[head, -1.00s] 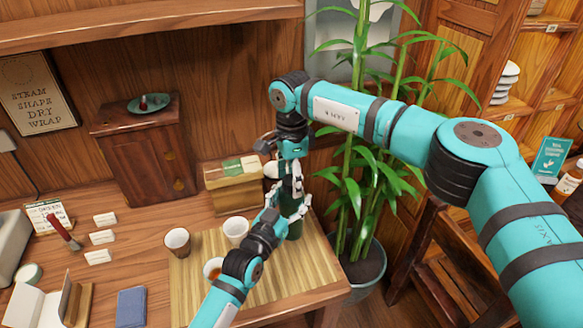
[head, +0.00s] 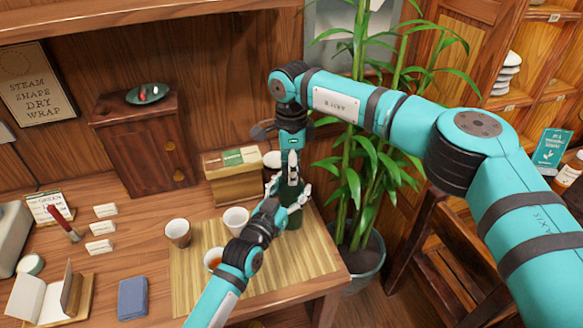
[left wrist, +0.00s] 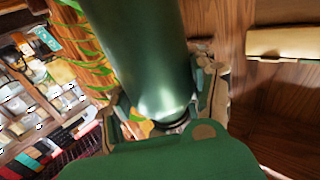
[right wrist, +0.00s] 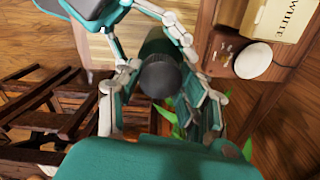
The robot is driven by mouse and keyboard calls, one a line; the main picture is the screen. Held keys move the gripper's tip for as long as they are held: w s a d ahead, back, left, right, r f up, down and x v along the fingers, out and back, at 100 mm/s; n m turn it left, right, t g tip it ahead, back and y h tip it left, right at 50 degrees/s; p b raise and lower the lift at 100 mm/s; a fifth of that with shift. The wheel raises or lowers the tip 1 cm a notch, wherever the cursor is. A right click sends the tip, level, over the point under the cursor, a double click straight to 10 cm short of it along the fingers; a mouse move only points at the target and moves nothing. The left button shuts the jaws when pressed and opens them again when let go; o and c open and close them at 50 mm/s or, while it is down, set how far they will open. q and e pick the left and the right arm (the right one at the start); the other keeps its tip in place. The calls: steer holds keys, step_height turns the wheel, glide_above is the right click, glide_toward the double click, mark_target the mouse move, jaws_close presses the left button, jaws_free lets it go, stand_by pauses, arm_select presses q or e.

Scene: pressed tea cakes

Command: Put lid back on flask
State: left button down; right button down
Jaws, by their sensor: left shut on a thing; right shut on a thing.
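The green flask (head: 293,217) stands upright at the right side of the bamboo mat (head: 318,262). My left gripper (head: 284,198) is shut around it from the front left; in the left wrist view the glossy flask (left wrist: 150,55) fills the space between the fingers. My right gripper (head: 291,172) points down directly above the flask. It is shut on the dark round lid (right wrist: 160,76), seen between its fingers in the right wrist view, with the green flask (right wrist: 158,46) partly showing behind. The fingers hide the joint, so I cannot tell whether lid and flask touch.
A white cup (head: 236,219), another cup (head: 178,232) and a cup of tea (head: 213,259) stand left of the flask. A wooden box (head: 236,184) is behind. A potted bamboo (head: 362,262) stands close on the right, beyond the table edge.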

steer(key=m, duration=1.2)
steer(key=c, duration=0.7)
jaws_free()
steer(key=shift+r, duration=0.1)
step_height(320, 180, up, 12)
arm_select(q)
steer(key=shift+c, duration=1.5)
jaws_free()
